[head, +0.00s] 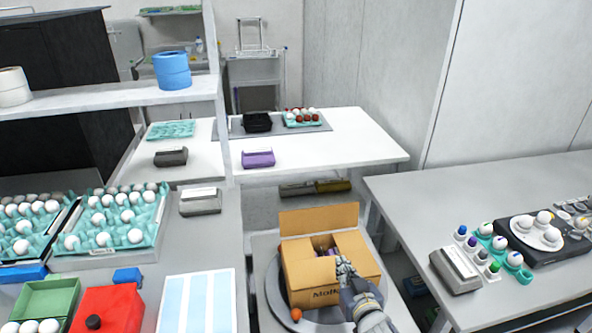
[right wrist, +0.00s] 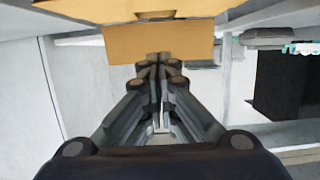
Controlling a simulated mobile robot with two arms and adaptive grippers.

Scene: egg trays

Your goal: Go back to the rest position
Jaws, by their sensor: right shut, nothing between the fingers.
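My right gripper (head: 346,268) is in the head view at the lower middle, over the right front part of an open cardboard box (head: 310,281). In the right wrist view my right gripper (right wrist: 158,62) has its fingers together, with nothing between them. The box's tan cardboard (right wrist: 160,32) fills the top of that view, just beyond the fingertips; whether they touch it I cannot tell. Some small purple and dark items show inside the box in the head view. My left gripper is not in view.
The box stands on a round grey platform (head: 268,300), with an orange ball (head: 296,314) at its front. Egg trays (head: 112,222) lie on the left table. A grey table (head: 420,200) on the right holds a dark device (head: 560,250) and a grey box (head: 455,270).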

